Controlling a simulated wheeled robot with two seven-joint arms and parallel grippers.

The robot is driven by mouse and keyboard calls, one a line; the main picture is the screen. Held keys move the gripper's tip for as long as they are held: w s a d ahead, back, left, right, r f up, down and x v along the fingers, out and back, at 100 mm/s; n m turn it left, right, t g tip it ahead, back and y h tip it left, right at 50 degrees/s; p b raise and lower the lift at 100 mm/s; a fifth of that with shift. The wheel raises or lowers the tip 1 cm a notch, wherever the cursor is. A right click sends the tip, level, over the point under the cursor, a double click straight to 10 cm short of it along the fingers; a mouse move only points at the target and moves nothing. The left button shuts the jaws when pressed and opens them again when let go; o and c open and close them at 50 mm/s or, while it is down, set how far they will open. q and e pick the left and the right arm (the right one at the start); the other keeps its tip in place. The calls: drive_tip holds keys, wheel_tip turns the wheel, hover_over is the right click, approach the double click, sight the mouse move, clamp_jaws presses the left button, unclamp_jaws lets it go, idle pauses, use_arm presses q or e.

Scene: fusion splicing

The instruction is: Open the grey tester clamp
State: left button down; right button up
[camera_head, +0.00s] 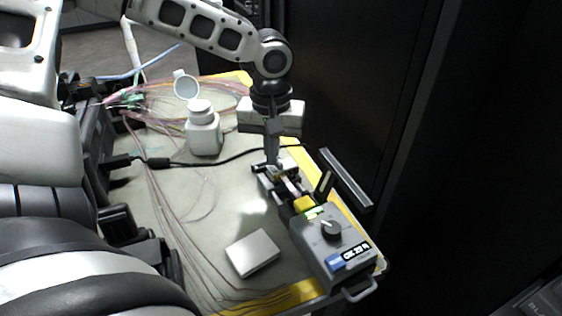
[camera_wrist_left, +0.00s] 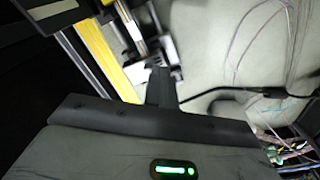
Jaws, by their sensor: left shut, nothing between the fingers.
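The grey tester (camera_head: 335,250) with a black knob and a handle stands at the right front corner of the table. Its clamp (camera_head: 283,182), a small metal and dark mechanism, is at its far end beside a yellow block (camera_head: 304,204). A small dark flap (camera_head: 324,184) stands up beside it. My left gripper (camera_head: 271,162) points down with its fingers together, empty, at the far end of the clamp. In the left wrist view the shut fingers (camera_wrist_left: 159,70) reach toward metal parts; whether they touch cannot be told. My right gripper does not show.
A pale box (camera_head: 252,253) lies left of the tester. A black cable (camera_head: 225,160) and thin fibres cross the table. A dark cabinet (camera_head: 345,90) rises at the right.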

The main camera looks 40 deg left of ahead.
use_arm(q)
drive_tip(key=shift+s+d+f, duration=0.1)
drive_tip(key=shift+f, duration=0.35)
drive_tip(key=shift+w+r+p, duration=0.35)
drive_tip(key=shift+r+p, duration=0.1)
drive_tip(key=shift+p, duration=0.15)
drive_tip(key=shift+w+r, duration=0.1)
drive_tip(key=shift+w, duration=0.25)
drive_tip(key=shift+r, duration=0.1)
drive_tip(key=shift+w+d+r+p, duration=0.15)
drive_tip(key=shift+w+r+p, duration=0.15)
drive_tip(key=shift+r+p, duration=0.3)
